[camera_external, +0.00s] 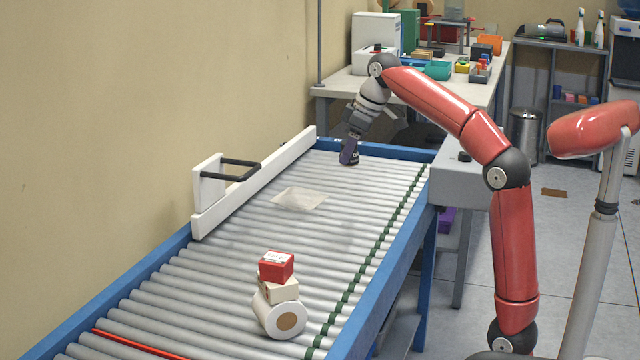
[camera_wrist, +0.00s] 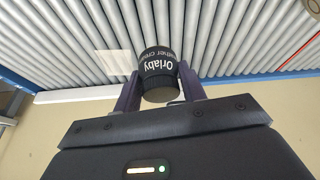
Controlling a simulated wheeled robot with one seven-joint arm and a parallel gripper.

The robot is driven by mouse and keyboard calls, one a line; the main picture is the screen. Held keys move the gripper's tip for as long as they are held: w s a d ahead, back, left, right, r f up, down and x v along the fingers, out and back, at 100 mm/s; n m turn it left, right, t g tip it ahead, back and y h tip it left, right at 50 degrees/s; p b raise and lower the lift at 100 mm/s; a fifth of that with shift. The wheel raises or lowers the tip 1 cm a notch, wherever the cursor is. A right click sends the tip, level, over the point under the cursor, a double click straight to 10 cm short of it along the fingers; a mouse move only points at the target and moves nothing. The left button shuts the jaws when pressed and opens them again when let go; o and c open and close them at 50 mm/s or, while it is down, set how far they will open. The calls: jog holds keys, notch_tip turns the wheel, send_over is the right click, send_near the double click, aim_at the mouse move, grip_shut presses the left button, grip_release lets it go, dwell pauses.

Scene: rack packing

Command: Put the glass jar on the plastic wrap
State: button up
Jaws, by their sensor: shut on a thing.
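My gripper (camera_external: 349,148) is over the far end of the roller conveyor, pointing down. In the wrist view its purple fingers (camera_wrist: 158,92) are shut on a dark round jar (camera_wrist: 158,62) with white "Orlaby" lettering, which looks like the glass jar. In the external view the jar (camera_external: 349,158) is small and dark at the fingertips, close to the rollers; whether it touches them I cannot tell. The plastic wrap (camera_external: 300,198), a flat pale sheet, lies on the rollers nearer the camera and left of the gripper. It also shows in the wrist view (camera_wrist: 113,63), beside the jar and apart from it.
A white guide rail (camera_external: 262,180) with a black handle (camera_external: 230,169) borders the left side. The rollers around the wrap are clear.

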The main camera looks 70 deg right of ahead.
jog(key=w+d+f+m, duration=0.2)
jog(key=w+d, duration=0.4)
jog(key=w, duration=0.3)
jog(key=m+h, duration=0.1)
jog(key=m, duration=0.1)
send_over(301, 196)
jog(key=s, duration=0.2)
notch_tip(301, 196, down, 6)
jog(key=shift+w+a+f, duration=0.1)
jog(key=shift+a+f, duration=0.05)
jog(key=shift+f, duration=0.45)
jog(key=shift+w+a+f, duration=0.1)
jog(key=shift+a+f, duration=0.05)
jog(key=shift+f, duration=3.1)
jog(key=shift+f+b, duration=0.15)
jog(key=shift+b, duration=0.15)
jog(key=o, duration=1.1)
jog(key=shift+c, duration=0.2)
